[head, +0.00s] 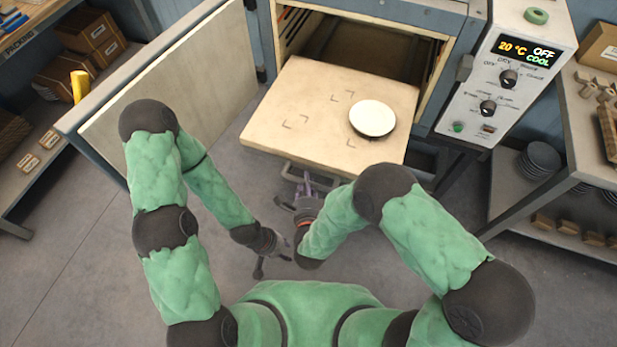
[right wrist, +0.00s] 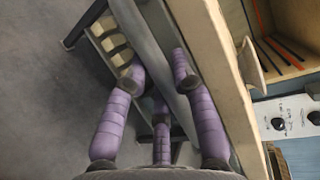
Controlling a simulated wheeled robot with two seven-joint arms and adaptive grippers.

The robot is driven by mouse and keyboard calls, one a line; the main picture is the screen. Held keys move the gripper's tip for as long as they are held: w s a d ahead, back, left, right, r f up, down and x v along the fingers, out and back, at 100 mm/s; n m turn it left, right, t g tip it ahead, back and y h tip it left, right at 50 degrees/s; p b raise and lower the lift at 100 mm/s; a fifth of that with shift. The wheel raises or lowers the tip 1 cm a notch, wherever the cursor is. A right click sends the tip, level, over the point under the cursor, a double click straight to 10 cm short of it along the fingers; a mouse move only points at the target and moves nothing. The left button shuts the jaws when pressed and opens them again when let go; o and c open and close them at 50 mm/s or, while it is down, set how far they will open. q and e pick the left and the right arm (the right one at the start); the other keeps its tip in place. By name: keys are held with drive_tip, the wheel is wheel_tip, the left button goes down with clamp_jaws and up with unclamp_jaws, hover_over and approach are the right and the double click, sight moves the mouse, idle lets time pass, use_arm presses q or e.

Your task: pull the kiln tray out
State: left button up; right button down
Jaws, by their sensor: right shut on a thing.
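The kiln tray (head: 283,100) is a pale board that sticks out of the open kiln (head: 375,45). A white plate (head: 373,118) lies on its right half. A metal handle (head: 288,171) is on the tray's front edge. My right gripper (head: 306,188) is at this handle, its purple fingers shut on it; my forearm partly hides the grip. In the right wrist view the fingers (right wrist: 160,95) are around a grey bar beside the pale tray edge (right wrist: 225,85). My left gripper (head: 270,262) is lower, over the floor, apart from the tray, its fingertips apart and empty.
The kiln door (head: 175,85) stands open on the left. A control box (head: 505,75) reading 20 °C, OFF and COOL is at the right. Shelving with boxes (head: 90,30) stands far left, and a rack with dark plates (head: 540,160) far right. The floor in front is clear.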

drive_tip(key=shift+s+f, duration=0.1)
drive_tip(key=shift+s, duration=0.05)
drive_tip(key=c, duration=1)
unclamp_jaws()
drive_tip(key=v, duration=0.7)
drive_tip(key=shift+s, duration=0.2)
